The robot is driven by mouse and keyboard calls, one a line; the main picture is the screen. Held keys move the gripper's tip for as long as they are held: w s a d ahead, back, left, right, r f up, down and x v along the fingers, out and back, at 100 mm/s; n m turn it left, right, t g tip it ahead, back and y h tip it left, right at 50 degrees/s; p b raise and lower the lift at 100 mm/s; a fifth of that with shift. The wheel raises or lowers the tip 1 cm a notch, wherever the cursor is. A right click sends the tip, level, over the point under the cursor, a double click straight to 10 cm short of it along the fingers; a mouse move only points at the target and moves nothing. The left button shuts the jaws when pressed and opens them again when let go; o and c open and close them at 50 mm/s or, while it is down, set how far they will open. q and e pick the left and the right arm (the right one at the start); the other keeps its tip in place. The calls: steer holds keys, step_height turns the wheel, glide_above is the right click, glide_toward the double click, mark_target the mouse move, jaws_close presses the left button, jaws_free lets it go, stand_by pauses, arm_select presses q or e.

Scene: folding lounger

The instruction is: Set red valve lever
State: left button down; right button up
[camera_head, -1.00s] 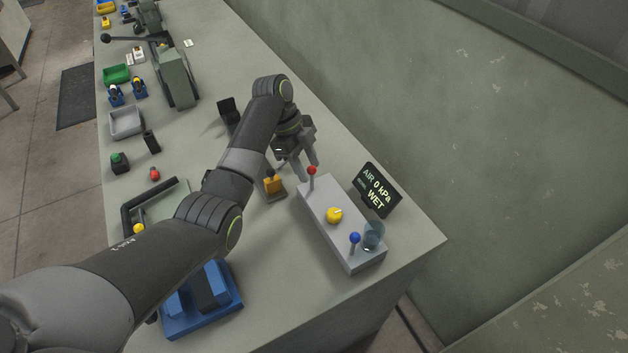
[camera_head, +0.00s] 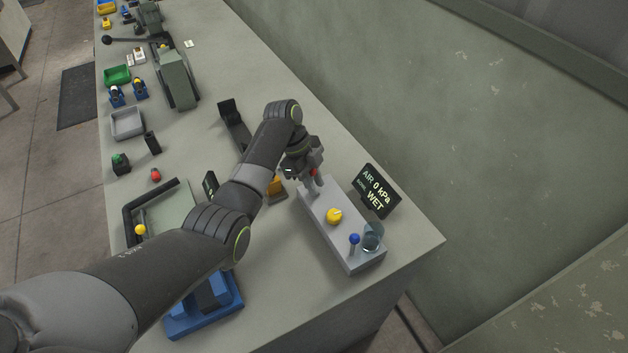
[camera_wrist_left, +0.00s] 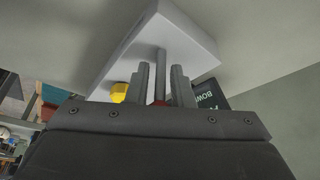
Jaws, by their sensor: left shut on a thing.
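The red valve lever (camera_head: 313,174) stands at the far end of a light grey valve box (camera_head: 340,240). My left gripper (camera_head: 312,188) is shut on the lever from above, and its fingers hide most of the lever. In the left wrist view the lever's thin grey rod (camera_wrist_left: 160,72) runs between the two fingers (camera_wrist_left: 160,88) down to the box, with a bit of red at the finger bases. My right gripper is in neither view.
An orange block (camera_head: 276,187) lies left, partly behind my arm.

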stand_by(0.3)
arm_select(q)
steer(key=shift+w+a+f+g+h+b, duration=0.2)
steer(key=shift+g+h+b, duration=0.3)
steer(key=shift+b, duration=0.55)
steer(key=g+h+b, duration=0.1)
steer(key=b, duration=0.4)
steer(key=w+g+h+b, duration=0.1)
steer(key=b, duration=0.5)
steer(key=g+b, duration=0.2)
steer(key=b, duration=0.3)
steer(key=shift+w+a+f+n+h, duration=0.2)
steer(key=shift+a+n+h, duration=0.1)
steer(key=shift+a+h, duration=0.1)
steer(key=shift+b, duration=0.65)
steer(key=shift+r+b, duration=0.1)
steer(key=shift+b, duration=0.5)
steer(key=shift+r+g+h, duration=0.1)
steer(key=shift+g+h, duration=0.2)
steer(key=shift+r+b, duration=0.1)
steer(key=shift+b, duration=0.2)
